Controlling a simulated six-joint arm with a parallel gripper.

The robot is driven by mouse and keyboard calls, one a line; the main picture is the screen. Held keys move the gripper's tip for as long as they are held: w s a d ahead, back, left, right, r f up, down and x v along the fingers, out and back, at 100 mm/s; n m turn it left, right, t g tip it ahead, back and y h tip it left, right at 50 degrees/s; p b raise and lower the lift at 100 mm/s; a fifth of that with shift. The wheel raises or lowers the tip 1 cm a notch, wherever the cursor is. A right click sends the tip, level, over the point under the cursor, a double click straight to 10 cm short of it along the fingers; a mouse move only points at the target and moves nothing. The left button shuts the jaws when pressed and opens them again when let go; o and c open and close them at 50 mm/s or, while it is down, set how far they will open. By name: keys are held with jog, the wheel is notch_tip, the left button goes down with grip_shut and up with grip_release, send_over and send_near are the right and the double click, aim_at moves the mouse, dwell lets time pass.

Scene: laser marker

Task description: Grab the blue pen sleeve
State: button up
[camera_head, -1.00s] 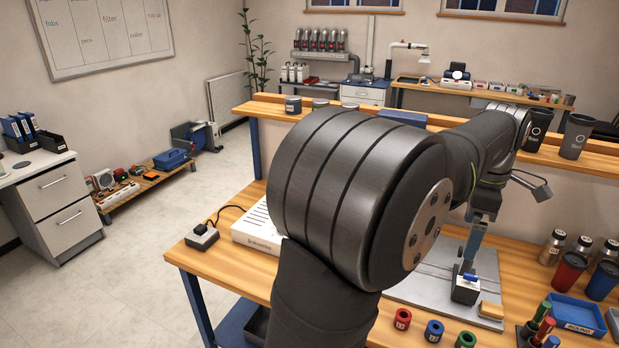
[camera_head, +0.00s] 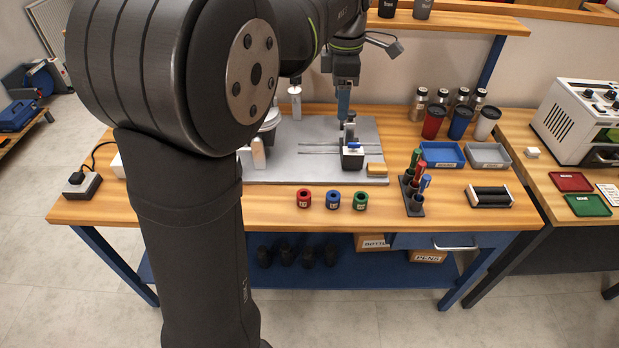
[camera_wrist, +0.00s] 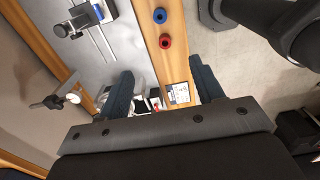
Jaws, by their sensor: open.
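The blue pen sleeve (camera_head: 333,200) looks like a short ring-shaped piece standing near the front edge of the workbench. It is between a red sleeve (camera_head: 304,198) and a green sleeve (camera_head: 360,201). In the wrist view the blue sleeve (camera_wrist: 159,15) shows near the top edge, with the red sleeve (camera_wrist: 165,41) below it. My gripper (camera_wrist: 163,88) has its two dark fingers wide apart and nothing between them. Both sleeves lie beyond the fingertips, apart from them. In the head view I cannot clearly make out the gripper's fingers.
A clamp fixture (camera_head: 352,160) and a yellow block (camera_head: 377,169) are on the grey plate (camera_head: 290,172) behind the sleeves. A stand (camera_head: 414,204) with coloured pens is to their right, then a black roller device (camera_head: 489,196). Blue (camera_head: 442,165) and grey trays (camera_head: 489,166) lie behind it.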

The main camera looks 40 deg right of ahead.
jog(key=w+a+f+n+g+h, duration=0.1)
jog(key=a+f+n+h, duration=0.15)
jog(key=f, duration=0.55)
jog(key=w+a+f+n+h, duration=0.1)
jog(key=a+f+n, duration=0.15)
jog(key=f, duration=0.55)
send_over(333, 196)
jog(key=a, duration=0.2)
jog(key=shift+n, duration=0.3)
jog(key=f, duration=1)
jog(key=shift+a+f, duration=0.2)
jog(key=shift+x, duration=3.2)
jog(key=c, duration=1.1)
jog(key=shift+o, duration=0.2)
jog(key=shift+r, duration=0.15)
